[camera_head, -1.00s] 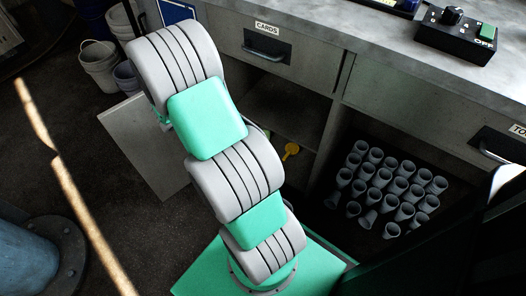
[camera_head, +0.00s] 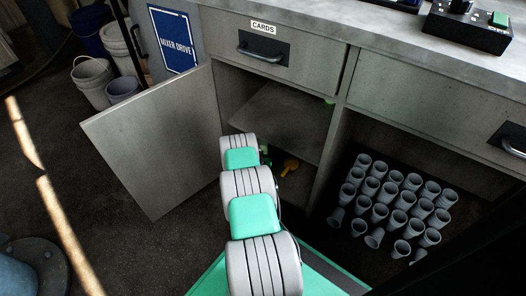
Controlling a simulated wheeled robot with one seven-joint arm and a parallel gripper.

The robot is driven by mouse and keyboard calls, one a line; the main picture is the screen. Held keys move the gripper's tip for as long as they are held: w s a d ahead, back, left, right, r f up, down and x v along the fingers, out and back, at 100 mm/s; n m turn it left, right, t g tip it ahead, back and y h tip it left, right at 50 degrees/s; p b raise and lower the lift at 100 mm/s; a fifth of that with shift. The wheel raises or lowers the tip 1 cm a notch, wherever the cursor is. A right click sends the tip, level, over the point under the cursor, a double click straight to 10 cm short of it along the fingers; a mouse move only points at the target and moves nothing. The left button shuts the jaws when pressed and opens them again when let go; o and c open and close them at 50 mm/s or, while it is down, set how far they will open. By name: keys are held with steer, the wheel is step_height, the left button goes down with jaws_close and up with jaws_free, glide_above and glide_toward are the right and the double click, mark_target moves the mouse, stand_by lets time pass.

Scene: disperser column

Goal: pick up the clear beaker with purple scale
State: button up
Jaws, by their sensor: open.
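I cannot make out a clear beaker with a purple scale anywhere in this view. My arm reaches from the bottom middle toward the open cabinet, its last visible links in front of the cabinet's left opening. My gripper is not seen; the arm's own links or the cabinet's shadow hide it. The lower cabinet compartment is partly covered by my arm.
The cabinet door (camera_head: 150,140) stands open at the left. A shelf (camera_head: 285,118) crosses the cabinet, with a yellow object (camera_head: 290,167) below it. Several grey cups (camera_head: 395,205) fill the right compartment. Buckets (camera_head: 92,80) stand behind the door. A control box (camera_head: 463,27) sits on the counter.

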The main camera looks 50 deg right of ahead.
mark_target(263, 143)
steer(key=b+x, duration=0.2)
steer(key=f+b+x, duration=0.1)
steer(key=x, duration=0.2)
steer(key=shift+w+b, duration=0.25)
steer(key=shift+b, duration=0.1)
steer(key=shift+w+d+r, duration=0.1)
steer(key=shift+w+d, duration=0.15)
steer(key=c, duration=1.5)
